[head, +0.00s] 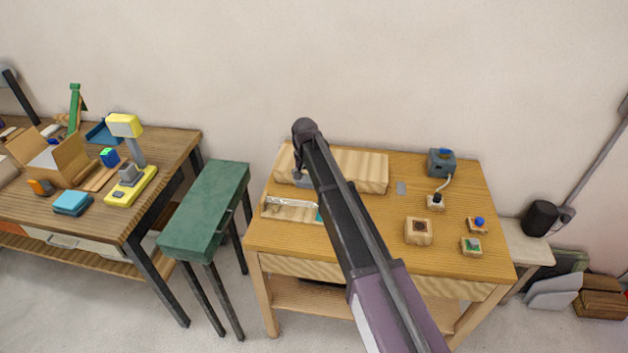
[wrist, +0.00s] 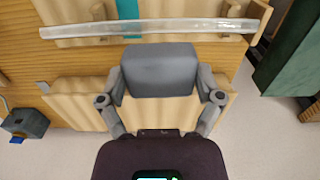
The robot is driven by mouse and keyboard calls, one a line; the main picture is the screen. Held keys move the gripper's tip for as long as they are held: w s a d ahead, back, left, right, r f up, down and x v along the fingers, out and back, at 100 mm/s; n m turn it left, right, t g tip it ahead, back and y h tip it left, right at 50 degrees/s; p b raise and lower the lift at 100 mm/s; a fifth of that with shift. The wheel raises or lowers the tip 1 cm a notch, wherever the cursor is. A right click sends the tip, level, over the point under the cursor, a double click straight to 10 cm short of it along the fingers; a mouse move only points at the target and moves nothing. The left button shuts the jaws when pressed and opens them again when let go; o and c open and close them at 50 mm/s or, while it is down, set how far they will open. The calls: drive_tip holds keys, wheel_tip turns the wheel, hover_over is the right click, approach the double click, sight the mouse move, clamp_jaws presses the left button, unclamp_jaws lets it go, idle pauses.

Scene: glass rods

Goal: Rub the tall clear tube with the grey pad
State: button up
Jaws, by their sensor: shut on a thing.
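The clear tube (wrist: 150,27) lies lengthwise across the top of the wrist view, over a pale wooden holder. It also shows in the head view (head: 290,203) at the left of the wooden table. My gripper (wrist: 160,90) is shut on the grey pad (wrist: 160,68), a block held between its two fingers. In the wrist view a small gap shows between the pad and the tube; contact is not visible. In the head view my arm hides part of the tube's right side and most of the gripper.
A pale wooden block (head: 358,172) lies along the table's back. A small wooden box (head: 418,231), a grey-blue box (head: 441,162) and button blocks (head: 471,246) stand at the right. A green stool (head: 207,212) stands left of the table. The table's right middle is fairly clear.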

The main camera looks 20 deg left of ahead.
drive_tip(key=shift+w+d, duration=0.35)
drive_tip(key=shift+d, duration=0.25)
drive_tip(key=shift+w+d+f+b, duration=0.15)
drive_tip(key=shift+d+f+b, duration=0.2)
drive_tip(key=shift+f+b, duration=0.15)
drive_tip(key=shift+f, duration=0.1)
